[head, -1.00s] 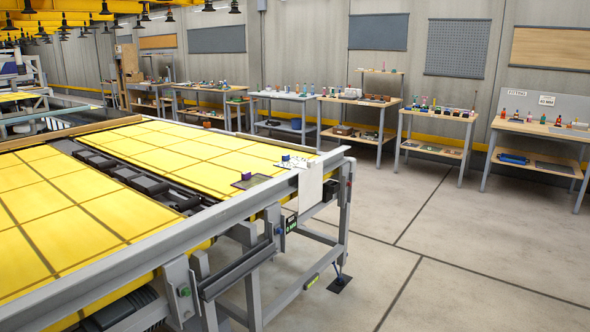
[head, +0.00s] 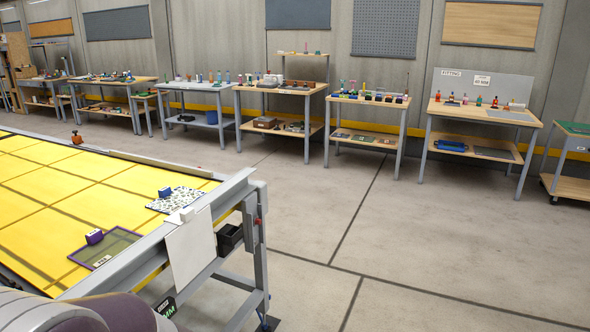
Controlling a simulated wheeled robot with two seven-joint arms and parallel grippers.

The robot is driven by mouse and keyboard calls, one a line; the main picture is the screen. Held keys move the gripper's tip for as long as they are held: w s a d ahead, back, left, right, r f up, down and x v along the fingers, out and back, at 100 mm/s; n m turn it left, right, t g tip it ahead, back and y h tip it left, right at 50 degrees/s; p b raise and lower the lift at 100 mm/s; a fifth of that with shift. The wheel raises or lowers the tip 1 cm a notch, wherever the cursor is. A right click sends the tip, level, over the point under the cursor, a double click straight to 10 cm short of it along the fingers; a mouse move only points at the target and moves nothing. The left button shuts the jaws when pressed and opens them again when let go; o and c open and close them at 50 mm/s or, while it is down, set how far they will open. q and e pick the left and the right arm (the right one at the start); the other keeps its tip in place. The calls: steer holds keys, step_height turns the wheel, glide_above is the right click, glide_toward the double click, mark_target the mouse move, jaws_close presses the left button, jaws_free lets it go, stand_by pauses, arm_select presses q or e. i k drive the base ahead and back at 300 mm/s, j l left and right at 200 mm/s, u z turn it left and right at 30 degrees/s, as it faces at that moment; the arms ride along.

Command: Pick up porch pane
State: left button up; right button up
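Several panes lie at the near right corner of the yellow-topped table (head: 40,210), and I cannot tell which is the porch pane. A see-through olive pane with a dark frame (head: 118,245) lies flat, with a purple block (head: 94,237) on it and a small label too small to read. Behind it lies a speckled white pane (head: 190,193) with a blue block (head: 165,192) on it. A plain white sheet (head: 190,262) hangs over the table's edge, with a white block (head: 187,214) at its top. Neither gripper is in view.
The table's grey edge rail (head: 225,190) runs along its right end. A small orange-brown object (head: 77,138) sits at the far edge. Workbenches with small items, including the fitting bench (head: 480,120), line the back wall. The floor (head: 400,240) between is clear.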

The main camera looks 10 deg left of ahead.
mark_target(168, 201)
steer(key=i+u, duration=0.15)
steer(key=i, duration=0.45)
steer(key=i+l+u, duration=0.15)
steer(key=i, duration=0.4)
steer(key=i+l+u, duration=0.1)
steer(key=i, duration=0.5)
steer(key=l, duration=0.1)
